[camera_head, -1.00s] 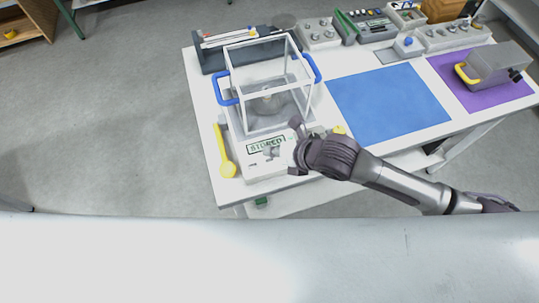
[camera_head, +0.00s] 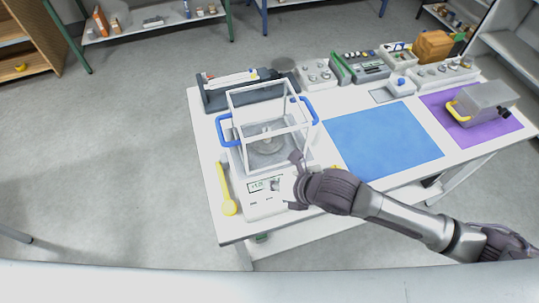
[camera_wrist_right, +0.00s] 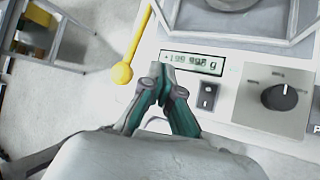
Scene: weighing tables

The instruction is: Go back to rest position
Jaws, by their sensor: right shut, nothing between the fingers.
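My right gripper (camera_head: 298,182) is at the front of the weighing scale (camera_head: 264,208) on the white table. In the right wrist view its fingers (camera_wrist_right: 160,78) are closed together and empty, close to the scale's display (camera_wrist_right: 193,64). The display is lit and reads a number ending in g; in the head view it is small. A clear draft shield with blue handles (camera_head: 268,125) stands on the scale, with a small object on the pan inside. My right arm reaches in from the lower right. My left gripper does not show.
A yellow spoon (camera_head: 226,190) lies left of the scale. A blue mat (camera_head: 380,138) and a purple mat (camera_head: 486,138) with a grey yellow-handled device (camera_head: 482,102) lie to the right. Weight sets and boxes line the table's back edge. Shelves stand behind.

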